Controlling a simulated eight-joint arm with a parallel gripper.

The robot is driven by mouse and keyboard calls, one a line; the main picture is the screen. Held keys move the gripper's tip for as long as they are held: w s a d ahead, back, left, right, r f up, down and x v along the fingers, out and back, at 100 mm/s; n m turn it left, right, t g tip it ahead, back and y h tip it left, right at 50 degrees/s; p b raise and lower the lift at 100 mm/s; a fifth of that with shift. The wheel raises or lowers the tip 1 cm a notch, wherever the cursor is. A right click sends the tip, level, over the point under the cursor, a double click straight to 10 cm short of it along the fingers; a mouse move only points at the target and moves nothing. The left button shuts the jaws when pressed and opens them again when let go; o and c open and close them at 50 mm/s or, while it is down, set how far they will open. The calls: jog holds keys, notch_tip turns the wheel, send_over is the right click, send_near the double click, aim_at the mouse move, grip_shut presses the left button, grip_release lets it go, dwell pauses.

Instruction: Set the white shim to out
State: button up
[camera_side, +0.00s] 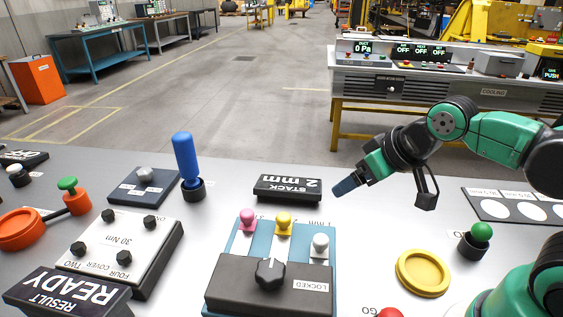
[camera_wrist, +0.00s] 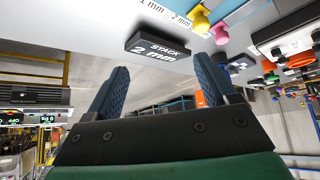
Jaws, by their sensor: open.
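The white shim's pale knob (camera_side: 320,243) sits at the right of the shim block (camera_side: 228,292), lower in the side view than the yellow knob (camera_side: 283,221) and pink knob (camera_side: 247,217). A black dial (camera_side: 270,273) on the block is beside a label reading LOCKED (camera_side: 311,286). The display (camera_side: 288,188) reads STACK 2 mm. My gripper (camera_side: 345,187) is in the air right of the display, apart from the knobs. In the wrist view its two blue fingers (camera_wrist: 160,75) are spread and empty. I cannot make out the white knob there.
A blue upright handle (camera_side: 186,157) stands left of the display. A plate marked 30 Nm (camera_side: 122,247) lies at left. A yellow disc (camera_side: 422,273) and green knob (camera_side: 480,233) are at right. Bare tabletop (camera_side: 375,225) lies between the block and the disc.

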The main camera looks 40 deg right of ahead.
aim_at(321, 238)
jog(key=shift+w+a+f+n+g, duration=0.15)
jog(key=shift+a+n+g, duration=0.15)
jog(key=shift+n+g, duration=0.15)
jog(key=shift+c, duration=0.2)
jog(key=a+f+n+g, duration=0.1)
jog(key=n, duration=0.1)
jog(key=w+a+f+n+g, duration=0.1)
jog(key=n+g, duration=0.1)
jog(key=a+f+n+g, duration=0.1)
jog(key=a+n+g, duration=0.1)
jog(key=n, duration=0.1)
jog(key=shift+w+f, duration=0.2)
jog(key=shift+a+f+n+g, duration=0.25)
jog(key=shift+f+n+g, duration=0.3)
jog(key=shift+g, duration=0.1)
jog(key=shift+f, duration=2.75)
grip_shut()
